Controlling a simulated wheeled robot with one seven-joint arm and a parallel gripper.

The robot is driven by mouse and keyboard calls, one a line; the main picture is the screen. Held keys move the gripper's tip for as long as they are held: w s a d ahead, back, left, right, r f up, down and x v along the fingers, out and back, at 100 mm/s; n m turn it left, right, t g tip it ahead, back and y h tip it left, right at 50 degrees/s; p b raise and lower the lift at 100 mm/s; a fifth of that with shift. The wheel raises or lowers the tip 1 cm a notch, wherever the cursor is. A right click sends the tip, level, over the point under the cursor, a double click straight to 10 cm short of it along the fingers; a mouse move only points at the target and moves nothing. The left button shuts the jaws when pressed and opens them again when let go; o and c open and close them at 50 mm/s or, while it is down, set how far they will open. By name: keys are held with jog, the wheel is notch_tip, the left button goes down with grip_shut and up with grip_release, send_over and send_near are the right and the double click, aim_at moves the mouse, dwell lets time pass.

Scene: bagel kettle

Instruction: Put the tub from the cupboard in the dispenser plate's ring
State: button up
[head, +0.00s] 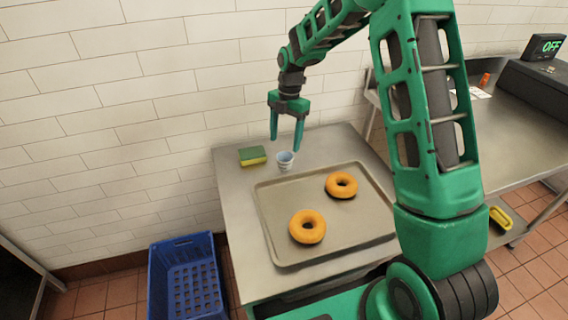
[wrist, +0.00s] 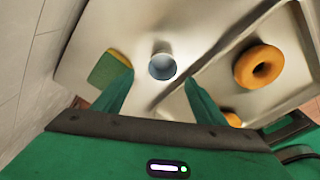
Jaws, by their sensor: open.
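A small pale blue and white tub-like cup (head: 285,160) stands on the metal table near the wall, behind the baking tray. I cannot be sure it is the task's tub. It also shows in the wrist view (wrist: 162,65), just beyond and between my fingertips. My gripper (head: 286,143) is open and empty, fingers pointing down, above the cup. In the wrist view my gripper (wrist: 160,78) has its fingers on either side of the cup, apart from it. I cannot make out the cupboard or the dispenser plate's ring.
A green and yellow sponge (head: 252,156) lies left of the cup. A tray (head: 283,249) holds two bagels (head: 307,226). A blue crate (head: 186,277) stands on the floor. At right are a counter (head: 510,135) and a dark device (head: 535,80) with an OFF display.

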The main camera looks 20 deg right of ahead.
aim_at(285, 154)
jog(key=shift+s+f, duration=0.15)
jog(key=shift+f, duration=1.6)
jog(key=shift+s+f, duration=0.1)
jog(key=shift+f, duration=1.65)
jog(key=c, duration=1.1)
